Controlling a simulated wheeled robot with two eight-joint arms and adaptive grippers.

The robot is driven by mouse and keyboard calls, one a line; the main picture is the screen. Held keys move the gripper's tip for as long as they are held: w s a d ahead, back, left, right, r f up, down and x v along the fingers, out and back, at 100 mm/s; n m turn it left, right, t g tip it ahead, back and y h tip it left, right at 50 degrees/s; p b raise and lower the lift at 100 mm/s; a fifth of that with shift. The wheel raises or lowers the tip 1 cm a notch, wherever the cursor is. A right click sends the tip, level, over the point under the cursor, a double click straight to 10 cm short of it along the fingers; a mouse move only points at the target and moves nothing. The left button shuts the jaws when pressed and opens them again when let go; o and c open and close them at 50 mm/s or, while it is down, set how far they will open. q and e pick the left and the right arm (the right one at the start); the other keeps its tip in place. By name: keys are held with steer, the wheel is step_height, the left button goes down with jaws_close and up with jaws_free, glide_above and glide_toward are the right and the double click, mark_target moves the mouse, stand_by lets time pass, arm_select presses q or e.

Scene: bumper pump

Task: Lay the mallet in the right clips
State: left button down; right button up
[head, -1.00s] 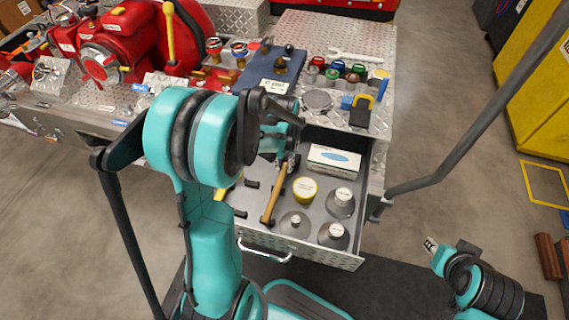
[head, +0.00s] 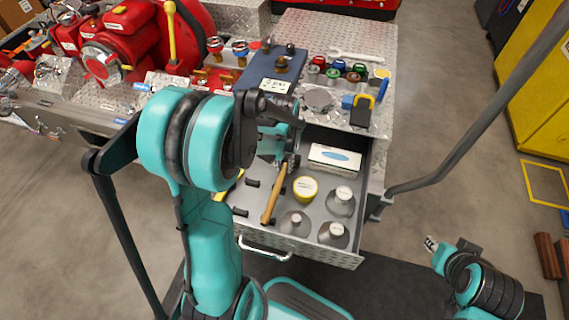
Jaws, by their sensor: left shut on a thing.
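The mallet shows its wooden handle (head: 273,200), which lies at a slant over the left part of the open drawer. My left gripper (head: 287,163) is shut on the mallet near the handle's far end, and my arm partly hides the mallet head. Black clips (head: 253,183) stand in the drawer left of the handle, with another clip (head: 240,211) nearer the front. I cannot tell whether the handle rests in the right clips or hangs just above them. My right gripper (head: 431,244) is far off at the lower right, too small to read its jaws.
The bench top (head: 350,40) behind carries valves, coloured caps and a padlock. A red pump (head: 120,50) stands at the left.

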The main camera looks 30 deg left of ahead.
arm_select(q)
steer(key=shift+f, duration=0.2)
steer(key=shift+f+b, duration=0.45)
steer(key=shift+b, duration=0.15)
steer(key=c, duration=1.1)
jaws_free()
steer(key=shift+r, duration=0.1)
step_height(320, 180, up, 10)
steer(key=p, duration=0.7)
steer(key=shift+p, duration=0.4)
